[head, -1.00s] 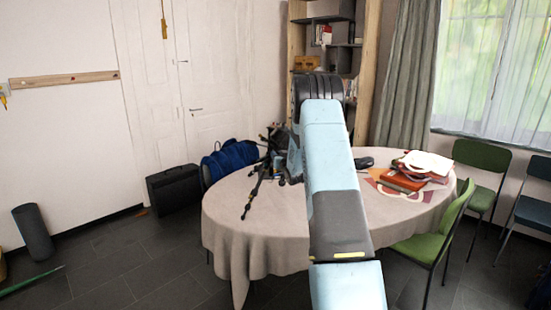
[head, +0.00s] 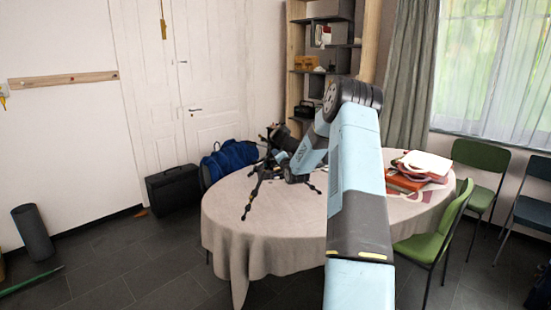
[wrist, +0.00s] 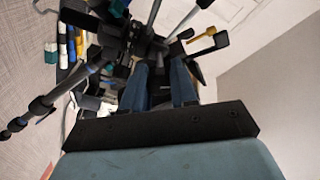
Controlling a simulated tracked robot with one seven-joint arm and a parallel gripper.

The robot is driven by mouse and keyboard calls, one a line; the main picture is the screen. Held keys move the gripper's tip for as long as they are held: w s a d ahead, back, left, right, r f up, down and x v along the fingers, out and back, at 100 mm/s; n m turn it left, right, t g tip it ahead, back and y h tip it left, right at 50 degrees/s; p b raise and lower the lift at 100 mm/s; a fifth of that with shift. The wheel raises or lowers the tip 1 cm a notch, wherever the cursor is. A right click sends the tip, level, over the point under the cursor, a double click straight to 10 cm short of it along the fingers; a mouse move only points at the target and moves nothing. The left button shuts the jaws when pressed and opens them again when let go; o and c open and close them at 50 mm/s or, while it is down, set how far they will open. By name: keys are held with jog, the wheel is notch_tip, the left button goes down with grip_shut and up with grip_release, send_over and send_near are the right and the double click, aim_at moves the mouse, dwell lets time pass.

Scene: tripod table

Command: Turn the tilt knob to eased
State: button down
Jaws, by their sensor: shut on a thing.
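The black tripod (head: 257,178) stands on the oval table with its legs spread, left of my arm. In the wrist view a tripod leg (wrist: 70,83) runs down to the left, and the dark tripod head (wrist: 140,45) is close in front of me. My gripper (wrist: 163,68) has its two blue fingers at the tripod head, shut on a dark part there. That part is mostly hidden between the fingers, and I cannot read its setting. I take it as the tilt knob. In the head view my arm reaches in from the right, and the fingertips are hard to make out.
The table (head: 235,225) has a beige cloth. Red folders and papers (head: 412,172) lie on its right side. A green chair (head: 440,228) stands at the right. A blue bag (head: 230,158) and a black case (head: 173,190) are behind at the left.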

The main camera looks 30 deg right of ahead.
jog(key=shift+s+d+f+m, duration=0.1)
jog(key=shift+d+f+m, duration=0.1)
jog(key=shift+m, duration=0.9)
jog(key=shift+s+d+f+m, duration=0.1)
jog(key=shift+d+m, duration=0.1)
jog(key=shift+m, duration=0.9)
jog(key=c, duration=1.2)
grip_release()
jog(key=shift+w, duration=0.1)
jog(key=shift+c, duration=0.2)
jog(key=shift+o, duration=0.4)
jog(key=shift+a, duration=0.15)
jog(key=shift+w+a+r, duration=0.1)
jog(key=s+a, duration=0.1)
jog(key=s, duration=1.2)
jog(key=shift+s+a, duration=0.2)
jog(key=shift+s, duration=0.15)
